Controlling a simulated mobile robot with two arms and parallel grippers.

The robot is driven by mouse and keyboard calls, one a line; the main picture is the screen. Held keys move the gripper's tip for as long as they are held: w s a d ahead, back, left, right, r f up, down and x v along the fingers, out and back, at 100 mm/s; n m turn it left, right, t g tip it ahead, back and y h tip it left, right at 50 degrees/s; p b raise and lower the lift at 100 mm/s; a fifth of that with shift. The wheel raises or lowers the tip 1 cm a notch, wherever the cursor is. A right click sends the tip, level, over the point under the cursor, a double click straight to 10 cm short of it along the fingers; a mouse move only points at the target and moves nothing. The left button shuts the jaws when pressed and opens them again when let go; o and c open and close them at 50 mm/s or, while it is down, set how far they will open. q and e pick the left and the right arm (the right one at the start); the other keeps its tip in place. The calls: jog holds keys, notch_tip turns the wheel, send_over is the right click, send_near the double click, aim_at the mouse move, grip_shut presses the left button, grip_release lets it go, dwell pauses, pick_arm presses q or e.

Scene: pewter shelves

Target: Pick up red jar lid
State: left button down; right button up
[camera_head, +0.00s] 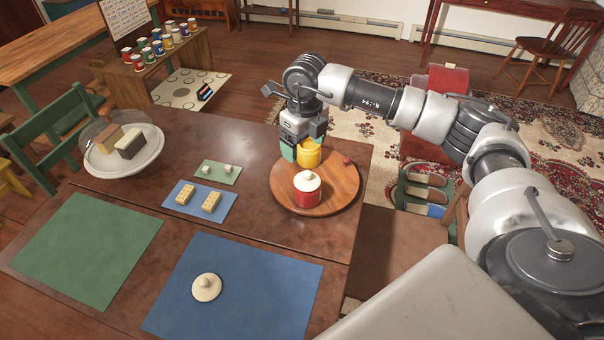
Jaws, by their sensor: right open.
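A red jar (306,192) stands on a round wooden board (343,196) at the table's right side. A cream lid with a knob (307,181) sits on the red jar. My right gripper (304,137) points down, open and empty, above the back of the board. It is behind and above the red jar and apart from its lid. A yellow jar (308,156) and a teal-green jar (289,153) are just beneath the gripper, which partly hides their tops. Another cream lid (206,287) lies on the blue mat (262,275). My left gripper is out of view.
A small red piece (346,160) lies at the board's right edge. A green mat (88,248), a small blue mat with yellow blocks (198,200) and a glass-domed cake stand (124,150) are to the left.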

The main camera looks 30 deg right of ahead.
aim_at(307, 172)
jog(key=shift+d+f, duration=0.3)
jog(key=shift+d, duration=0.05)
notch_tip(307, 172, down, 4)
jog(key=shift+s+r, duration=0.1)
jog(key=shift+d+f+p, duration=0.1)
jog(key=shift+f+p, duration=0.75)
jog(key=shift+f, duration=2.2)
jog(key=shift+c, duration=0.5)
jog(key=c, duration=1)
jog(key=shift+s, duration=0.15)
grip_shut()
